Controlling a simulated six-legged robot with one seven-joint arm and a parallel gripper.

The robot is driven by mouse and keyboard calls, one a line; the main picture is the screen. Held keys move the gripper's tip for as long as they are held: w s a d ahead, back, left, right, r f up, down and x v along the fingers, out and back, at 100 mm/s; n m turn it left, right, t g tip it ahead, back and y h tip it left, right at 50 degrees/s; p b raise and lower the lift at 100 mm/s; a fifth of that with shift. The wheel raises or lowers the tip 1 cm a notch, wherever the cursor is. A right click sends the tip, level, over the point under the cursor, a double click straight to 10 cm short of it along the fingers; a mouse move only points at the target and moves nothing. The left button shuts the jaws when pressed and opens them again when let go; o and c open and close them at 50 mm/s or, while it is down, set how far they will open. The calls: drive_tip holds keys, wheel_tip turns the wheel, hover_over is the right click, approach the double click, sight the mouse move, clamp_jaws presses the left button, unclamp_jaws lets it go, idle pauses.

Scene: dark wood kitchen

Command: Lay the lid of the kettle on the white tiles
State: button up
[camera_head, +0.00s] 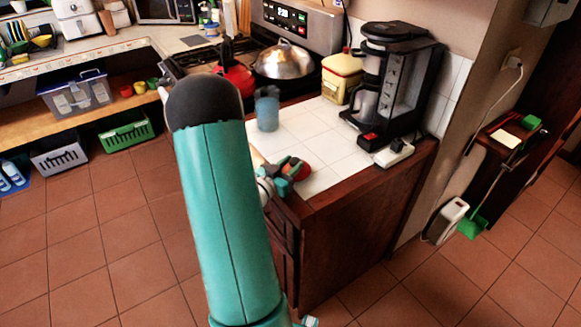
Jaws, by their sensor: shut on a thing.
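The red kettle (239,78) stands on the stove at the back, partly hidden behind my arm. My gripper (292,170) is at the front edge of the white tiles (318,140), seen past my teal arm. It is shut on a small red thing, which looks like the kettle lid (304,172). The lid shows just right of the fingers, over the tiles near the wooden edge. I cannot tell whether it touches the tiles.
A blue cup (267,112) stands on the tiles behind my gripper. A yellow canister (342,77), a coffee maker (391,85) and a power strip (393,153) are at the right. A silver domed lid (284,61) sits on the stove. The middle tiles are clear.

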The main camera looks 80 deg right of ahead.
drive_tip(key=shift+f, duration=0.35)
drive_tip(key=shift+f, duration=0.15)
drive_tip(key=o, duration=1)
drive_tip(key=v, duration=1.2)
